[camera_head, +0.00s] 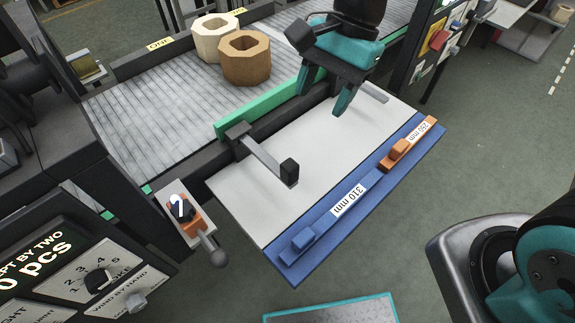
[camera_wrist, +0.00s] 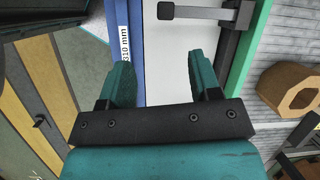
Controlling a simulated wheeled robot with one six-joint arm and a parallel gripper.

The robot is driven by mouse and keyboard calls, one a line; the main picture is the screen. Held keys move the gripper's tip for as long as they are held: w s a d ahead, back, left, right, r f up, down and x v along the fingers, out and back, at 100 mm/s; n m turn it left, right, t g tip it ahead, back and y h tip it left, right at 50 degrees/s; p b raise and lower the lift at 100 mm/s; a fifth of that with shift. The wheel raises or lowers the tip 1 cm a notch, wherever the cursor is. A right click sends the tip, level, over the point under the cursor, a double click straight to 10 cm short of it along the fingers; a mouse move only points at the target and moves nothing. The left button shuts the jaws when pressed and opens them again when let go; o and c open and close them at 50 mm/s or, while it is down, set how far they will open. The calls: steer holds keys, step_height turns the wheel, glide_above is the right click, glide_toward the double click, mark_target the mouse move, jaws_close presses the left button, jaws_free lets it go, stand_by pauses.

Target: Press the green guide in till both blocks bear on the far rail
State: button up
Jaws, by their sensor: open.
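The green guide (camera_head: 265,108) is a long bar along the near side of the conveyor; it also shows in the wrist view (camera_wrist: 243,45). A grey arm with a dark end (camera_head: 289,172) reaches from it over the white plate. The pale block (camera_head: 205,48) and the brown block (camera_head: 238,72), both hollow and many-sided, stand on the conveyor beyond the guide. The pale one is nearer the far rail (camera_head: 130,72). The brown one also shows in the wrist view (camera_wrist: 272,84). My gripper (camera_head: 320,103) is open and empty above the white plate, hiding the guide's right part.
A blue strip (camera_head: 325,226) edges the white plate (camera_head: 235,190), with a blue stop marked 310 mm (camera_head: 300,240) and an orange stop marked 250 mm (camera_head: 398,150). A lever with a round knob (camera_head: 219,258) stands at the left. A second grey rod (camera_head: 374,92) shows beside my gripper.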

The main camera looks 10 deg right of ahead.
mark_target(291, 163)
steer(key=a+f, duration=0.2)
steer(key=f, duration=0.4)
steer(key=s+a+f+m, duration=0.1)
steer(key=a+f, duration=0.1)
steer(key=f, duration=0.3)
steer(key=s+a+f+m, duration=0.1)
steer(key=a+f, duration=0.1)
steer(key=f, duration=0.4)
steer(key=shift+s+f, duration=0.15)
steer(key=shift+f, duration=0.15)
jaws_close()
